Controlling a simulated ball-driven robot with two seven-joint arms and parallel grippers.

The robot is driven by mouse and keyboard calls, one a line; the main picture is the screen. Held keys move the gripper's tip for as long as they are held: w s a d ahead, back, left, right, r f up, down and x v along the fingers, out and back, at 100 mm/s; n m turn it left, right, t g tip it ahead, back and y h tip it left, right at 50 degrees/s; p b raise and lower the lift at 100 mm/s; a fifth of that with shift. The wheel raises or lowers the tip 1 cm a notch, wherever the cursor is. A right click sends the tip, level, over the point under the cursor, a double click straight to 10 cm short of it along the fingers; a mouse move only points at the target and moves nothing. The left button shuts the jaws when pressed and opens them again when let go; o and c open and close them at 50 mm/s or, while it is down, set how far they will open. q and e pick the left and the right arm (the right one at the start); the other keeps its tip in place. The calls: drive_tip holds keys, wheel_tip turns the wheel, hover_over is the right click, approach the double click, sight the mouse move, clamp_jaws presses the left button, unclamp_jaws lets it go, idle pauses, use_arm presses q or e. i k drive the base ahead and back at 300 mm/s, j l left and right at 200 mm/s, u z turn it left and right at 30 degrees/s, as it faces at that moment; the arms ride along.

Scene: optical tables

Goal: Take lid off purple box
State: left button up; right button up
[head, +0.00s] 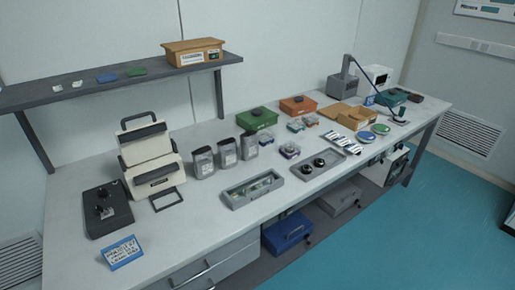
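The top appears to be on the box, but the detail is too small to be sure. Neither of my grippers is in view, and nothing touches the boxes.
A grey tray (226,199) and a tray with two black round parts (301,178) lie in front. Green (257,119) and orange (298,106) boxes stand behind. A dark shelf (60,99) overhangs the back left.

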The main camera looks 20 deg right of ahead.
sight(285, 157)
drive_tip(key=l+u, duration=0.45)
drive_tip(key=l, duration=0.4)
drive_tip(key=k+l+u, duration=0.1)
drive_tip(key=l+u, duration=0.35)
drive_tip(key=l, duration=0.45)
